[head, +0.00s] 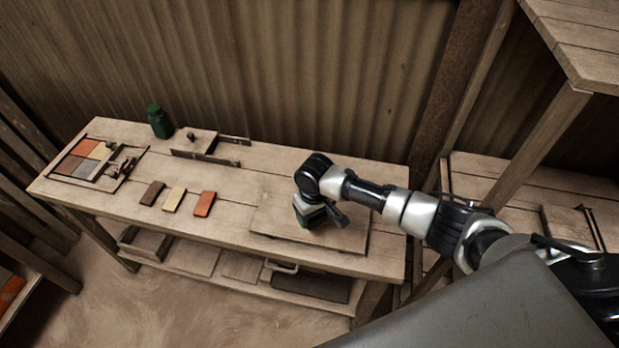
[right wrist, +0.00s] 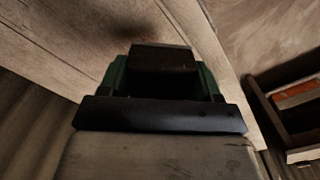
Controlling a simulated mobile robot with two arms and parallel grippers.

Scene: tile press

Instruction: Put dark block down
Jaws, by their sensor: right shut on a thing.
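The dark block (right wrist: 163,58) is between the green fingers of my right gripper (right wrist: 163,75) in the right wrist view. My right gripper (head: 312,222) is shut on it, over a flat wooden board (head: 270,225) at the right part of the workbench in the head view. The block is mostly hidden by the gripper in the head view. I cannot tell whether it touches the board. My left gripper is not in view.
A tray of coloured tiles (head: 58,171) is at the bench's left end. Brown (head: 152,193), yellow (head: 174,199) and orange (head: 204,204) tiles lie mid-bench. A green bottle (head: 160,122) and a wooden fixture (head: 195,141) stand at the back. A shelf post (head: 530,150) rises at right.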

